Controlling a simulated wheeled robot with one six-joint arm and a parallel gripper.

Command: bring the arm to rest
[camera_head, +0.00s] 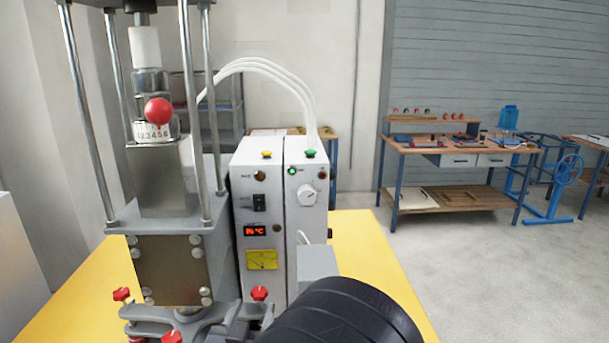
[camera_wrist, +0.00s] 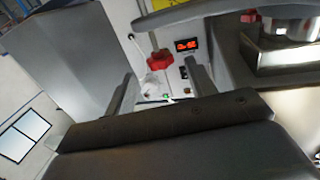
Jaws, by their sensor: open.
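My gripper (camera_wrist: 161,82) shows in the wrist view, with its two grey fingers apart and nothing held between them. A red star knob (camera_wrist: 162,60) of the machine appears beyond the gap between the fingers; I cannot tell how far off it is. In the head view a dark rounded link of my arm fills the bottom centre, in front of the machine, and my gripper is out of sight there. The white control box (camera_head: 265,208) with a lit red display stands just behind the arm; the display also shows in the wrist view (camera_wrist: 187,44).
The welding machine (camera_head: 165,180), with steel columns, a red ball and red clamp knobs (camera_head: 260,293), stands on a yellow table (camera_head: 372,250). A workbench (camera_head: 455,150) with tools and a blue stand (camera_head: 560,185) are at the back right. The grey floor between is clear.

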